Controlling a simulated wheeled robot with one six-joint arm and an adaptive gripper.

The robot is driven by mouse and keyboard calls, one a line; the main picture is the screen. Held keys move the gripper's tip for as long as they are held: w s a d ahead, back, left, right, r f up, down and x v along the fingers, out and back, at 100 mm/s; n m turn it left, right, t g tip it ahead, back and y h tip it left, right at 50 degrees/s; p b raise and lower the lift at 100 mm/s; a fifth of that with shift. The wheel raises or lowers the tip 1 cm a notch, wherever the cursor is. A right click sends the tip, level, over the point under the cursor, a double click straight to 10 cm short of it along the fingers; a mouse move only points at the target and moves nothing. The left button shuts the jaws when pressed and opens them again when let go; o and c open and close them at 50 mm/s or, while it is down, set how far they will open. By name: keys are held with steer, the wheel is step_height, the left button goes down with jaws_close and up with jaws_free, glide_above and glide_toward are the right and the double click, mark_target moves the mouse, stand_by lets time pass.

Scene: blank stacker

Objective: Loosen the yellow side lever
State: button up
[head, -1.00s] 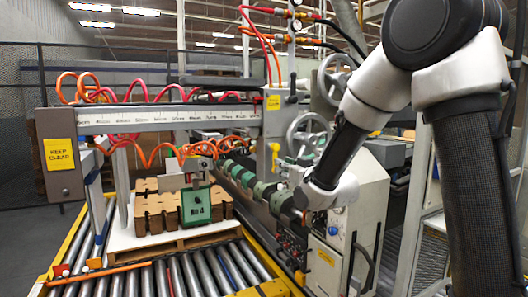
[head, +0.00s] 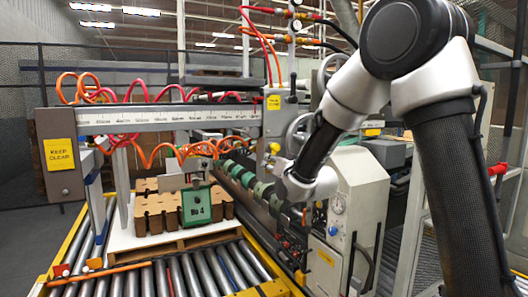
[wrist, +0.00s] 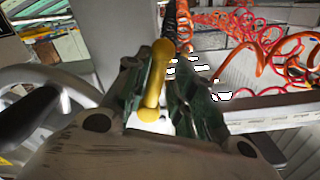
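The yellow side lever (head: 274,149) is on the grey upright of the machine, below the ruler beam. In the wrist view the lever (wrist: 155,85) is a yellow bar with rounded ends, standing slightly tilted between the two dark green finger pads. My gripper (wrist: 162,95) is open around it, with a bright gap showing beside the lever's lower part. I cannot tell whether a pad touches it. In the head view my gripper is close to the lever from the lower right; its fingers are small and hard to make out there.
A grey handwheel (head: 301,132) is right beside the lever, and its rim (wrist: 45,78) shows at left in the wrist view. The ruler beam (head: 150,118) and orange coiled hoses (wrist: 275,55) are close by. A pale control cabinet (head: 352,215) stands below my arm.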

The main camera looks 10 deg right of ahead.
step_height(320, 180, up, 4)
steer(key=a+m, duration=0.3)
steer(key=m, duration=0.9)
steer(key=v, duration=1)
steer(key=shift+a+r, duration=0.1)
